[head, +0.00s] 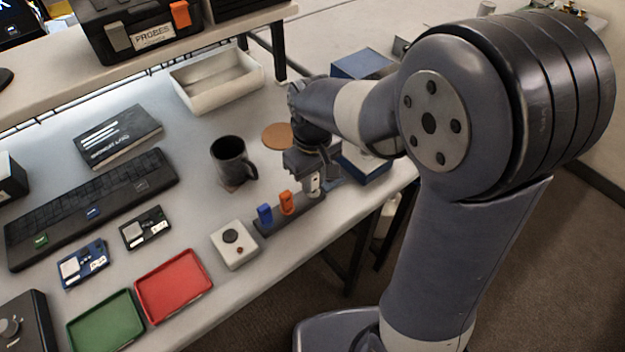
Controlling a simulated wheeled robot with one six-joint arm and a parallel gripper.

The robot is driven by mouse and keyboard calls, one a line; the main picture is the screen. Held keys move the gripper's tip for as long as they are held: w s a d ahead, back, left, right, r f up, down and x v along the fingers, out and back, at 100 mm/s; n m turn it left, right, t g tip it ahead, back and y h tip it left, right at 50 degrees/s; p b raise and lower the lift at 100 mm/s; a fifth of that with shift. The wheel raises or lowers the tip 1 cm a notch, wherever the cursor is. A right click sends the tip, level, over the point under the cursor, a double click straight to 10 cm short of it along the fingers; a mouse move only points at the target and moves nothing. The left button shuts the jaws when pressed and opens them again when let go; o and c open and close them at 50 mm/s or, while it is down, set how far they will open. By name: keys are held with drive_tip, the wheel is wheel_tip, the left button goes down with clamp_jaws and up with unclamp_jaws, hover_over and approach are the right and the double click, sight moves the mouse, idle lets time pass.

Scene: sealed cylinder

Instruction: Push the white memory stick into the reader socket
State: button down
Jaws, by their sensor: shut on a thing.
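The white memory stick (313,184) is upright between the fingers of my gripper (312,175), above the right end of a dark narrow holder (276,224). My gripper points down and is shut on the stick. I cannot tell whether the stick's lower end is in the holder or just clear of it. A blue stick (265,214) and an orange stick (287,202) stand upright in the same holder, to the left. I cannot tell for sure which thing has the reader socket; no socket opening shows clearly.
A white box with a black knob (234,243) stands left of the holder. A dark mug (233,160) is behind it. Red (174,286) and green (106,322) trays, a keyboard-like dark bar (60,218) and a white bin (217,80) lie around. The table's front edge is close.

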drive_tip(key=shift+r+p, duration=2.05)
drive_tip(key=shift+r, duration=0.5)
